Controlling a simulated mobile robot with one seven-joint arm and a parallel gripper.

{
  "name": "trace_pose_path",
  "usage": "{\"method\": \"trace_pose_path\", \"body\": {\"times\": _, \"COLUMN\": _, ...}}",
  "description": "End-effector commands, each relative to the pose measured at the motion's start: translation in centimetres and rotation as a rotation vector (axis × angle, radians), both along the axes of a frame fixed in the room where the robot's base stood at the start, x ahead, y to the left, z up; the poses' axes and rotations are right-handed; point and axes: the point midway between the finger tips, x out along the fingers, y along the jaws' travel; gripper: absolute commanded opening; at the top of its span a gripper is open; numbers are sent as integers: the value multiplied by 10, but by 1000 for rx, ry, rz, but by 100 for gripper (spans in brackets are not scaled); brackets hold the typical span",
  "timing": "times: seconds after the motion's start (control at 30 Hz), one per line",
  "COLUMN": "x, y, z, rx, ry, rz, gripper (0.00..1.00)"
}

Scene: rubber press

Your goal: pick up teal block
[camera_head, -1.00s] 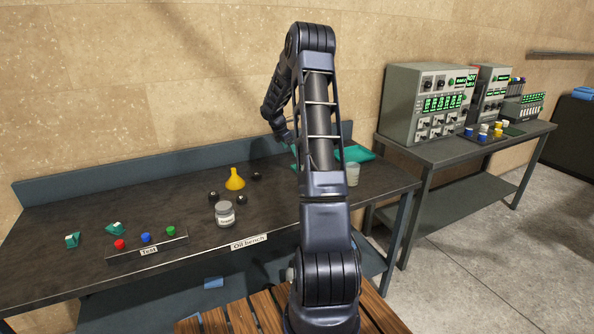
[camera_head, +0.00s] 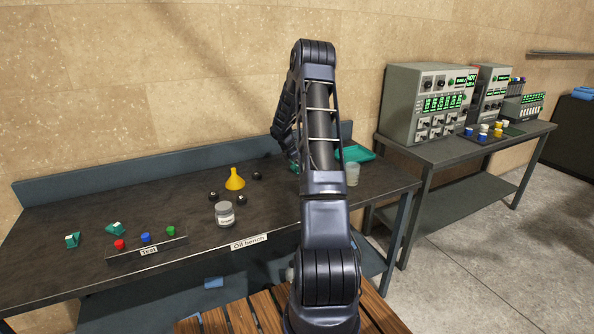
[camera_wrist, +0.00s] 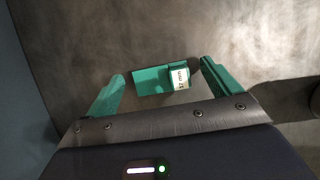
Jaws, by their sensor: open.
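In the wrist view a teal block (camera_wrist: 153,80) with a white lettered label on its right part lies on the dark bench top. My gripper (camera_wrist: 163,70) is open, with one teal finger to each side of the block. No contact with the block shows. In the head view my arm covers most of the gripper and I cannot make out this block there. Two other teal pieces with pale tops, one at the far left (camera_head: 72,240) and one beside it (camera_head: 115,229), lie on the left of the bench.
A button panel (camera_head: 147,248) is at the front. The bench's back panel (camera_head: 130,183) rises behind.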

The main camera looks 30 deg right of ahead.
Motion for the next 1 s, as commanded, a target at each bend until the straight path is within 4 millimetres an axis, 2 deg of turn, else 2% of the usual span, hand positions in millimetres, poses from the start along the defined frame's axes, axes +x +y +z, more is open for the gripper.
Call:
{"method": "trace_pose_path", "body": {"times": 0.23, "x": 0, "y": -1, "z": -3, "rx": 0, "ry": -1, "rz": -1, "gripper": 89}}
{"method": "trace_pose_path", "body": {"times": 0.5, "x": 0, "y": -1, "z": -2, "rx": 0, "ry": -1, "rz": -1, "gripper": 36}}
{"method": "trace_pose_path", "body": {"times": 0.8, "x": 1, "y": -1, "z": 1, "rx": -1, "ry": -2, "rz": 0, "gripper": 35}}
{"method": "trace_pose_path", "body": {"times": 1.0, "x": 1, "y": -1, "z": 25, "rx": -1, "ry": -5, "rz": 0, "gripper": 35}}
